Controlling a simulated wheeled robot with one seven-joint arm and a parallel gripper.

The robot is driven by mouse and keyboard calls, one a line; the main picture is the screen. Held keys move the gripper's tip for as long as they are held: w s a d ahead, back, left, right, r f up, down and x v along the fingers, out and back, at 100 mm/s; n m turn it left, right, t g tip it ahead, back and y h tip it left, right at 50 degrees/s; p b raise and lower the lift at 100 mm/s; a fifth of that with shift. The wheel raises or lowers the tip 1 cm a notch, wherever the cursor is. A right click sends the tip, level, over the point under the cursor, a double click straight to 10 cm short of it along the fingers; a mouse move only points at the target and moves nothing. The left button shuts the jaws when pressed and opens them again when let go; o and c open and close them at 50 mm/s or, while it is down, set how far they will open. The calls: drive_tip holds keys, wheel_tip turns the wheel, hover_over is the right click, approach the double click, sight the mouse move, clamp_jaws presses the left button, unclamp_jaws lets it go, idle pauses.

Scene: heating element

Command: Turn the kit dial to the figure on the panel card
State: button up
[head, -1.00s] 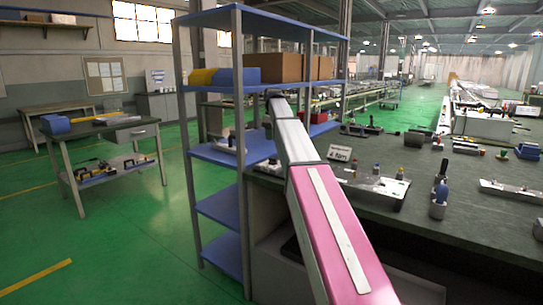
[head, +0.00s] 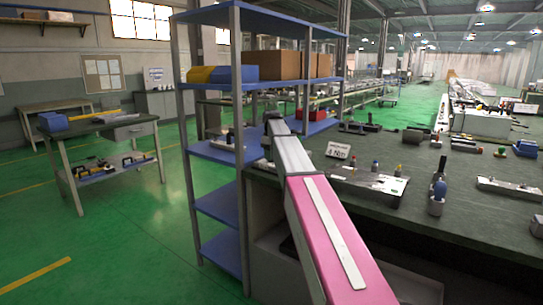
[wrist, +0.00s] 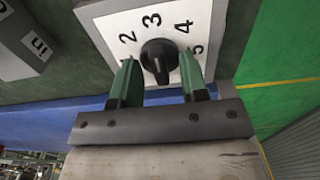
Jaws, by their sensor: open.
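In the wrist view a round black dial knob (wrist: 158,55) sits on a white face plate (wrist: 152,22) with figures 2, 3, 4 and 5 around it. My gripper (wrist: 157,62) is open, its two green fingers on either side of the knob with gaps between. I cannot tell clearly which figure the knob points to. In the head view a small white card (head: 338,150) stands on the dark bench and appears to read 4 Nm. The gripper's end is not clear in the head view.
A grey box with a figured label (wrist: 38,45) shows beside the dial. A blue shelf rack (head: 213,155) stands left of the bench (head: 470,230). Metal trays and small parts lie on the bench. Green floor is open at left.

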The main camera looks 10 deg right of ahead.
clamp_jaws()
drive_tip(key=m, duration=0.4)
drive_tip(key=shift+m, duration=2.3)
unclamp_jaws()
